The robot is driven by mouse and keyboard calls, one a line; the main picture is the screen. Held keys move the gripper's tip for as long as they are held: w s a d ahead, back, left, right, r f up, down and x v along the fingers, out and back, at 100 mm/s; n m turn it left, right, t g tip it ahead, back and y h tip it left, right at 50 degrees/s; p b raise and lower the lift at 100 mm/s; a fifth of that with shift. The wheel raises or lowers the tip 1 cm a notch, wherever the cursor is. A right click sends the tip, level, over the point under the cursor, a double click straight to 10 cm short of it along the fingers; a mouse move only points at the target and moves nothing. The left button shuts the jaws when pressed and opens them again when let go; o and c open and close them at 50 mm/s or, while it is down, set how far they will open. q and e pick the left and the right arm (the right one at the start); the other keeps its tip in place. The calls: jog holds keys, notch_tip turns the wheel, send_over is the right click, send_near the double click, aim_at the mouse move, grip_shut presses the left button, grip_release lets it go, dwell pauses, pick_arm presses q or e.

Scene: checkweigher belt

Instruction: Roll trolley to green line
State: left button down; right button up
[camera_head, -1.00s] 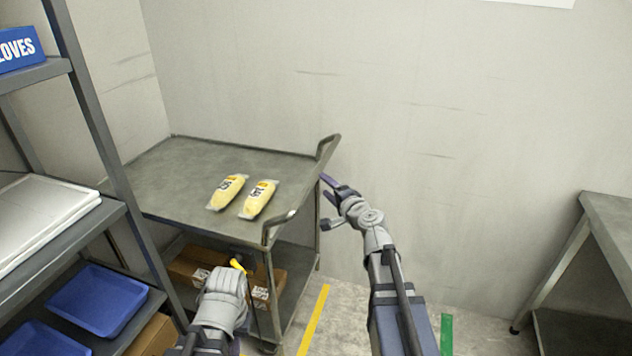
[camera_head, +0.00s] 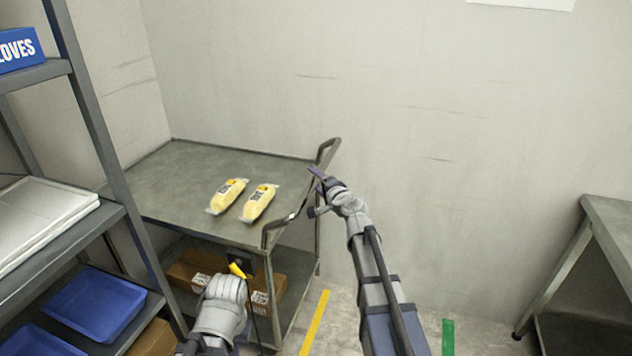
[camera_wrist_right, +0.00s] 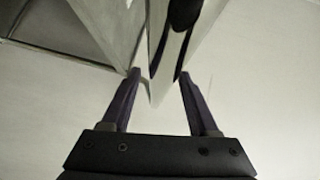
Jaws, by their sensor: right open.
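The grey metal trolley (camera_head: 190,182) stands against the back wall, left of centre. Its push handle (camera_head: 328,152) rises at its right end. My right gripper (camera_head: 316,180) is open at that handle; in the right wrist view the fingers (camera_wrist_right: 157,88) lie on either side of a metal bar (camera_wrist_right: 176,55). I cannot tell whether they touch it. My left arm reaches to the trolley's near side, but its fingers are hidden behind the wrist. The green line (camera_head: 448,338) is on the floor to the right, partly beside my right arm.
Two yellow packs (camera_head: 258,203) lie on the trolley top, with brown cartons (camera_head: 188,272) on its lower shelf. A yellow floor line (camera_head: 314,322) lies beside the trolley. A shelf rack (camera_head: 108,150) stands at left, a metal table (camera_head: 610,222) at right. Floor between is clear.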

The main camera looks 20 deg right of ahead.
jog(key=shift+c, duration=0.4)
grip_shut()
jog(key=shift+s, duration=0.1)
dwell(0.8)
